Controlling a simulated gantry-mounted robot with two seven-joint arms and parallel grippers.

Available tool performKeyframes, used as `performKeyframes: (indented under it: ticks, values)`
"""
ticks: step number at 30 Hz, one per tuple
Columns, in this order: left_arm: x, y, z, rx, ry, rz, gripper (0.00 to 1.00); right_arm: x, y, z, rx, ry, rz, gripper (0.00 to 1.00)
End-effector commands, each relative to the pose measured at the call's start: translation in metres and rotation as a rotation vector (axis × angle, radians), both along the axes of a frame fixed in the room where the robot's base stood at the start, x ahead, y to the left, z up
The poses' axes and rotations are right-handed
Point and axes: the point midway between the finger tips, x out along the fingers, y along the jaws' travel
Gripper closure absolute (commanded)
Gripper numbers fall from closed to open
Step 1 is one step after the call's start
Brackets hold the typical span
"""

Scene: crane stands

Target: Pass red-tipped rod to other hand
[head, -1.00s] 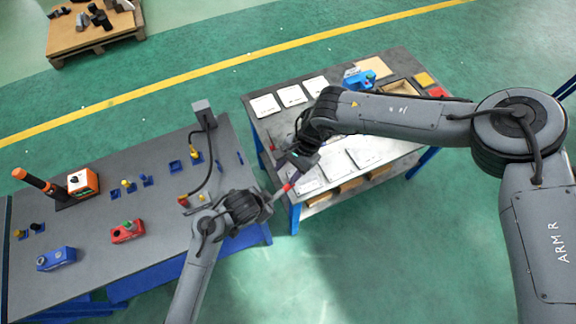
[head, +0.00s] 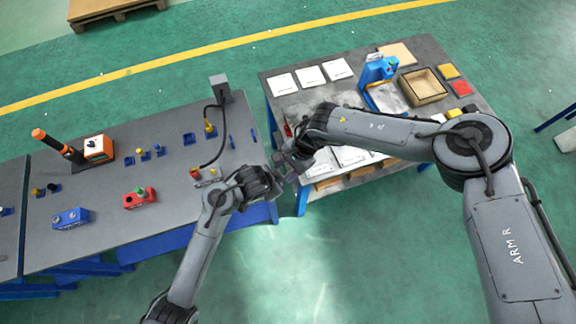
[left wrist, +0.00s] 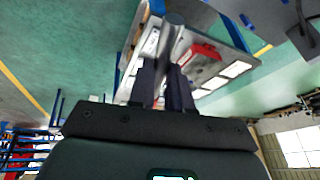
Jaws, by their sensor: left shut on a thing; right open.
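My left gripper (head: 275,184) is in the gap between the two tables in the head view. In the left wrist view its two dark fingers (left wrist: 163,92) are shut on the rod (left wrist: 171,38), whose grey round shaft sticks out beyond the fingertips. I cannot make out the rod's red tip for certain. My right gripper (head: 287,163) is open and reaches in from the right, very close to the left one. The two grippers hide the rod in the head view, so I cannot tell whether the right fingers are around it or touch it.
The left grey table (head: 110,192) bears an orange device (head: 98,149), a red box (head: 139,198), a blue box (head: 71,218) and a post with a cable (head: 221,89). The right table (head: 292,105) bears white plates, a blue stand (head: 378,71) and a wooden tray (head: 423,87).

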Motion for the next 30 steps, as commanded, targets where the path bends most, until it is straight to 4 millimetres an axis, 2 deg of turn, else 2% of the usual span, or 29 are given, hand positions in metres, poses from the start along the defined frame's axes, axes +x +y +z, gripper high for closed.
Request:
performKeyframes:
  ticks: [4,13,18,19,24,30]
  values:
    - [0.0005,-0.0004,0.0011,-0.001,-0.002,0.0,1.0,0.0,0.0001,0.0002,0.0,0.0,0.0,0.53]
    - [-0.0006,-0.0022,0.0007,-0.002,-0.002,-0.006,1.0,0.0018,0.0009,0.0015,0.003,-0.005,-0.001,0.99]
    - [-0.002,-0.0043,0.0004,-0.003,-0.001,-0.012,1.0,0.0035,0.0024,0.003,0.008,-0.01,-0.001,1.0]
    - [-0.0022,-0.0046,0.0005,-0.004,0.0,-0.012,0.77,0.0042,0.003,0.004,0.009,-0.012,-0.001,1.0]
    - [-0.0025,-0.0045,-0.0003,-0.004,0.001,-0.011,0.51,0.0036,0.0039,0.0045,0.011,-0.009,0.0,1.0]
    - [-0.002,-0.0028,-0.0007,-0.002,0.002,-0.007,0.5,0.0023,0.0035,0.0037,0.009,-0.007,0.001,1.0]
